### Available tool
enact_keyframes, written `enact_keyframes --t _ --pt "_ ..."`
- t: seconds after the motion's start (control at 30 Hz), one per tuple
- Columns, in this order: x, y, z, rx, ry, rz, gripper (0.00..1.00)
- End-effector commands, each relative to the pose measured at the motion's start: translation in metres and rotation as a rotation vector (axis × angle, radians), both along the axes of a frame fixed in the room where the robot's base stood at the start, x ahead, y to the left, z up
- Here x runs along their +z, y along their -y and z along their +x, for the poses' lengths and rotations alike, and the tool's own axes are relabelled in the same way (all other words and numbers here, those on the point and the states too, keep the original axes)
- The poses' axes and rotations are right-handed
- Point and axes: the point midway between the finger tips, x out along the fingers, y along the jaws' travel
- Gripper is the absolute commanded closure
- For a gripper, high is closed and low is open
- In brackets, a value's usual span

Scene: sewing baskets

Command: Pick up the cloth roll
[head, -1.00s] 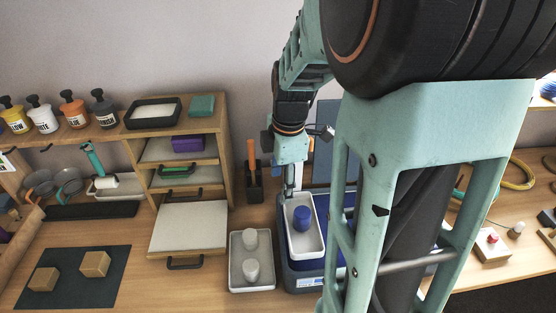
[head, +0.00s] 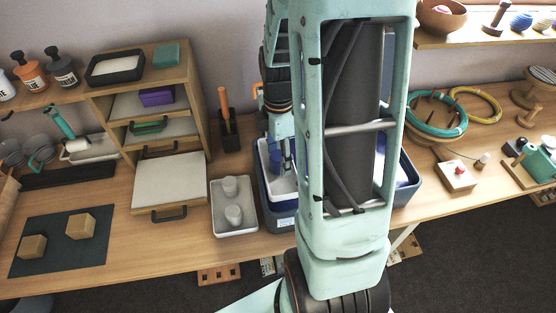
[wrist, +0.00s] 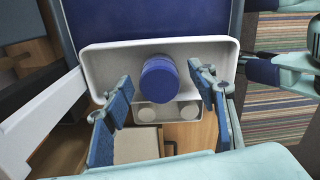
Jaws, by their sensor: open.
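The cloth roll, taken to be the dark blue cylinder (wrist: 160,82), stands in a white tray (wrist: 215,52) in the wrist view. My gripper (wrist: 160,74) is open, with one blue-padded finger on each side of the roll and visible gaps between. Whether the fingertips reach down to the roll's height is hard to tell. In the head view my gripper (head: 287,160) is over the white tray (head: 265,152), and my arm hides much of it. The roll cannot be made out clearly there.
The white tray sits in a blue bin (head: 268,205). A grey tray (head: 248,226) with two pale cylinders is just left of it. A tool holder with an orange handle (head: 225,105) stands behind. A drawer shelf (head: 190,75) is further left.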

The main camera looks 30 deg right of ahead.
Motion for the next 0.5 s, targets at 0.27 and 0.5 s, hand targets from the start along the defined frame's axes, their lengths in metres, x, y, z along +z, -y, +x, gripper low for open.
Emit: enact_keyframes --t 0.27,0.5 --pt "-0.024 0.001 0.000 0.000 0.000 -0.001 0.47" --pt "-0.025 0.000 0.001 0.000 0.001 -0.001 0.49"
